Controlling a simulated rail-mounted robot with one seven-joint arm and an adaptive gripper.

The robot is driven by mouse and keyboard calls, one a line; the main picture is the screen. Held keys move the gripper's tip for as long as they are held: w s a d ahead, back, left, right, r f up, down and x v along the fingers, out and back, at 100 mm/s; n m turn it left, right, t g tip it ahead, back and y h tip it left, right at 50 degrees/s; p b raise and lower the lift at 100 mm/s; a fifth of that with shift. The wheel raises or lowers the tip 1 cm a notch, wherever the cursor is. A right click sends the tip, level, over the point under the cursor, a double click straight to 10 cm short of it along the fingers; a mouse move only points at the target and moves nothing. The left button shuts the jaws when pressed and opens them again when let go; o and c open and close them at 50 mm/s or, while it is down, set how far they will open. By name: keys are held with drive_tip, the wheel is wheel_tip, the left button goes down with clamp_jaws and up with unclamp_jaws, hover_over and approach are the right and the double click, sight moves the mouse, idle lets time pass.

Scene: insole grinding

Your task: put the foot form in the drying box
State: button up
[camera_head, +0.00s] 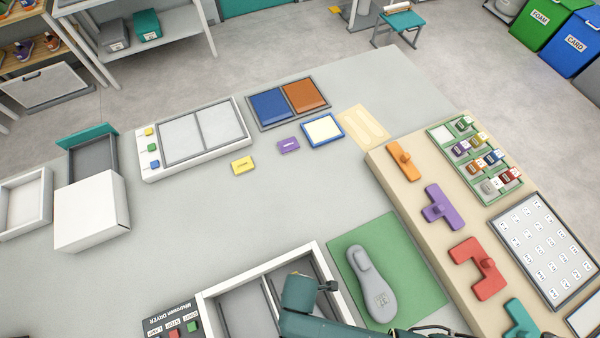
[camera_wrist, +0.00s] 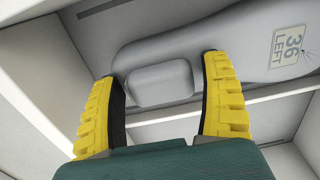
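A grey foot form (camera_wrist: 245,45) marked "36 LEFT" lies below my gripper (camera_wrist: 160,78) in the wrist view. Its raised grip block (camera_wrist: 160,86) sits between my two yellow fingers, with a small gap on each side, so my gripper is open around it. White walls and a divider surround this form, which appears to be inside the white drying box (camera_head: 255,268). In the head view my arm covers part of that box and hides this form and my fingertips. Another grey foot form (camera_head: 371,285) lies on the green mat (camera_head: 415,278) right of the box.
A dryer control panel (camera_head: 172,326) with coloured buttons stands left of the box. A beige raised board (camera_head: 425,245) with coloured handled pieces stands to the right. Farther back are a white two-panel unit (camera_head: 240,120) and small cards.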

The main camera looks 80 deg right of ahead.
drive_tip(key=shift+o, duration=0.6)
drive_tip(key=shift+r, duration=0.1)
wheel_tip(320, 180, up, 12)
drive_tip(key=p, duration=0.2)
